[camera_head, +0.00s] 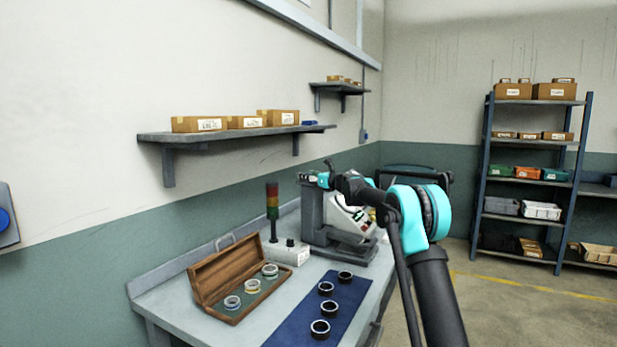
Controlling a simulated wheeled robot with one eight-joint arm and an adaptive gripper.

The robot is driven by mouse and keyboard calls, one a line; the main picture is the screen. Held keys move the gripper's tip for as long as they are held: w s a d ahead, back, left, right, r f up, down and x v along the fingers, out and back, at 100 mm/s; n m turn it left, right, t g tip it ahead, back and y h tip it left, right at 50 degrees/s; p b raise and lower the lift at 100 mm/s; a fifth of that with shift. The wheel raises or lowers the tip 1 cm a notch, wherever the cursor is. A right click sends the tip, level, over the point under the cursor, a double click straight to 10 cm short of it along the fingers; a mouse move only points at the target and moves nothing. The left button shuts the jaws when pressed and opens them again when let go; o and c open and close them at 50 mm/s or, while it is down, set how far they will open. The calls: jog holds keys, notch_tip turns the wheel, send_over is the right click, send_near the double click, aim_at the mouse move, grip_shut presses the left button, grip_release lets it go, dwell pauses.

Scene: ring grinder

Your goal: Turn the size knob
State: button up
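The grey grinder (318,222) stands at the far part of the workbench, partly hidden behind my arm. Its pale sloping panel (351,212) carries small coloured controls. I cannot make out which part is the size knob at this scale. A small light control box (287,253) with dark knobs on top sits beside the grinder, to its left. My gripper (322,178) is at the top of the grinder, in front of it in this view. Its fingers are too small and overlapped to show whether they are open or touching anything.
A wooden case (222,283) with several light rings lies open on the bench (170,308). Several dark rings stand on a blue mat (297,325). A red, yellow and green signal tower (272,205) rises behind the control box. A wall shelf (215,136) hangs above.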

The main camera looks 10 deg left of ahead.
grip_shut()
jog(key=m+t+h, duration=0.2)
jog(key=t+h, duration=0.1)
jog(key=shift+s+a+m, duration=0.1)
jog(key=shift+m, duration=0.3)
jog(key=m+t+h, duration=0.2)
jog(key=m+h, duration=0.1)
jog(key=h, duration=0.2)
jog(key=shift+m, duration=0.3)
jog(key=m+h, duration=0.2)
jog(key=h, duration=0.2)
jog(key=m+t+h, duration=0.1)
jog(key=m+h, duration=0.2)
jog(key=h, duration=0.1)
jog(key=shift+h, duration=0.4)
jog(key=shift+m, duration=0.3)
jog(key=shift+o, duration=0.6)
grip_release()
